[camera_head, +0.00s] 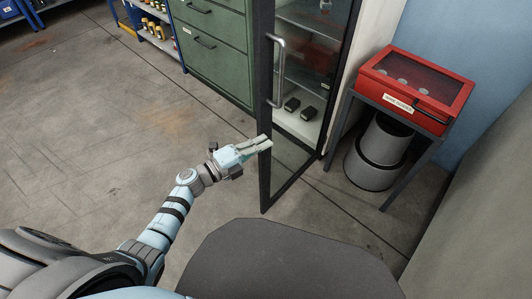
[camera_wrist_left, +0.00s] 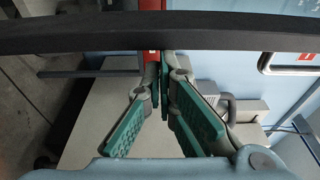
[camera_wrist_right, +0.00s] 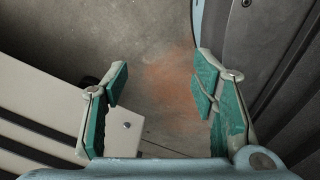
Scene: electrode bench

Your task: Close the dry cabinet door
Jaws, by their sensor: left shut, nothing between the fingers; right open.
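The dry cabinet door (camera_head: 265,174) is a black-framed glass panel standing open, swung out from the cabinet. Its vertical grey handle (camera_head: 279,71) is on the frame near the free edge. My left gripper (camera_head: 268,143) is shut and empty, its fingertips at the door's free edge below the handle; I cannot tell whether they touch. In the left wrist view, the closed fingers (camera_wrist_left: 162,60) point at the dark door frame (camera_wrist_left: 150,33) crossing the picture, with the handle (camera_wrist_left: 290,62) at right. My right gripper (camera_wrist_right: 160,85) is open and empty, outside the head view.
Inside the cabinet, small dark items (camera_head: 292,104) sit on a shelf. A red glass-topped case (camera_head: 424,84) rests on a stand at right, with a grey bin (camera_head: 379,152) below. Green drawers (camera_head: 213,46) stand left of the door. The floor at left is clear.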

